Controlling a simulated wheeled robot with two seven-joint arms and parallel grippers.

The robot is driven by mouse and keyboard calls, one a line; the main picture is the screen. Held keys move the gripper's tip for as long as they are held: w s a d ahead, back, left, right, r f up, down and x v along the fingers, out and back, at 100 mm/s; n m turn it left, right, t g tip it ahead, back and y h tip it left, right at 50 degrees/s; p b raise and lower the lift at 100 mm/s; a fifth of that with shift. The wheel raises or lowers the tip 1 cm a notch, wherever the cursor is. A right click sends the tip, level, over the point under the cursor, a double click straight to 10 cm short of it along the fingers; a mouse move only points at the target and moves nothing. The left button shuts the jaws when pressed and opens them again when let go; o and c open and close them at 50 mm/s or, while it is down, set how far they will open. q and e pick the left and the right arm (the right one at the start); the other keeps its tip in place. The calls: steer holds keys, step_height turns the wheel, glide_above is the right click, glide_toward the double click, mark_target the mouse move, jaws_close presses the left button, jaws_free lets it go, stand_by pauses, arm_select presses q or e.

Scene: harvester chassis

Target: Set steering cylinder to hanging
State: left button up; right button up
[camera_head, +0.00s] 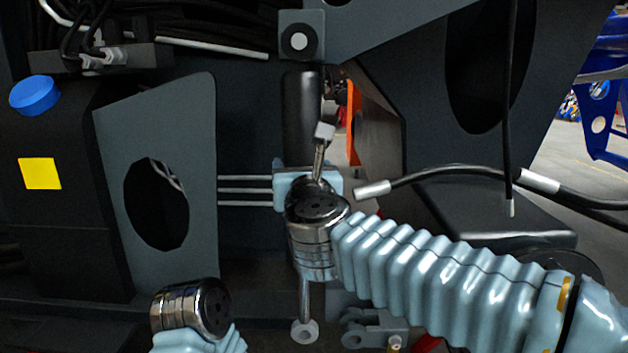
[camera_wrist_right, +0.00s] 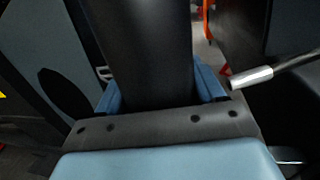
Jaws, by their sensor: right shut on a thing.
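The steering cylinder (camera_head: 302,105) is a dark upright tube below a bracket with a pin (camera_head: 300,42) on the chassis. Its thin rod ends low in an eye (camera_head: 304,332), left of and apart from a grey clevis (camera_head: 375,330). My right gripper (camera_head: 308,182) is shut on the lower part of the tube; my wrist hides some of it. In the right wrist view the tube (camera_wrist_right: 152,40) stands between the two blue fingers of the gripper (camera_wrist_right: 160,98). My left wrist shows at the bottom left; no left fingers are visible.
A black hose with a metal end (camera_head: 372,190) sticks out just right of the cylinder. A grey plate with a dark hole (camera_head: 200,130) stands to the left. A chassis panel and black step (camera_head: 490,215) lie to the right.

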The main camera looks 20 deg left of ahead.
steer(key=o, duration=1.4)
steer(key=shift+o, duration=0.2)
steer(key=shift+s, duration=0.1)
steer(key=v, duration=1.3)
steer(key=shift+s+b, duration=0.3)
steer(key=shift+b, duration=0.15)
steer(key=shift+d, duration=0.15)
